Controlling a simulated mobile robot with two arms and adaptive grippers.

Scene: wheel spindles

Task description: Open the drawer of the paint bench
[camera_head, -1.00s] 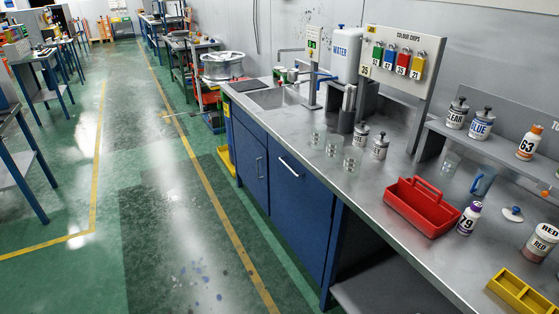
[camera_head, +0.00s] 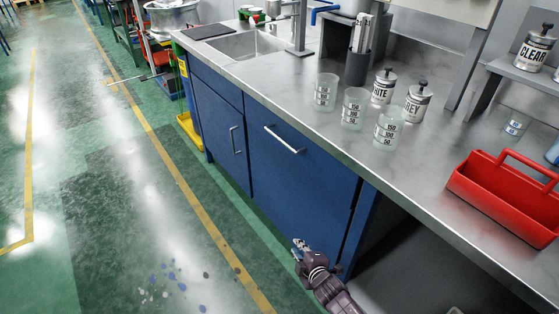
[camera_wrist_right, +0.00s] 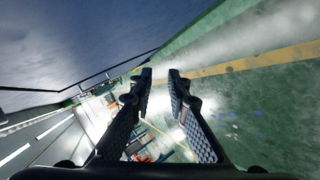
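The paint bench (camera_head: 300,75) has a grey top and blue fronts. The wide drawer front (camera_head: 290,180) carries a slanting silver bar handle (camera_head: 284,140) near its top edge and looks closed. My right gripper (camera_head: 297,245) is low in front of that blue front, below the handle and apart from it. In the right wrist view my right gripper (camera_wrist_right: 158,78) has its two fingers apart with nothing between them. A blue surface (camera_wrist_right: 70,45) fills the upper left there. My left gripper is not in view.
A narrower blue door (camera_head: 220,120) with its own handle is left of the drawer. Glass beakers (camera_head: 353,110), paint tins (camera_head: 418,105) and a red tote (camera_head: 500,195) stand on the top. Open floor (camera_head: 120,200) lies to the left; an open bay is right.

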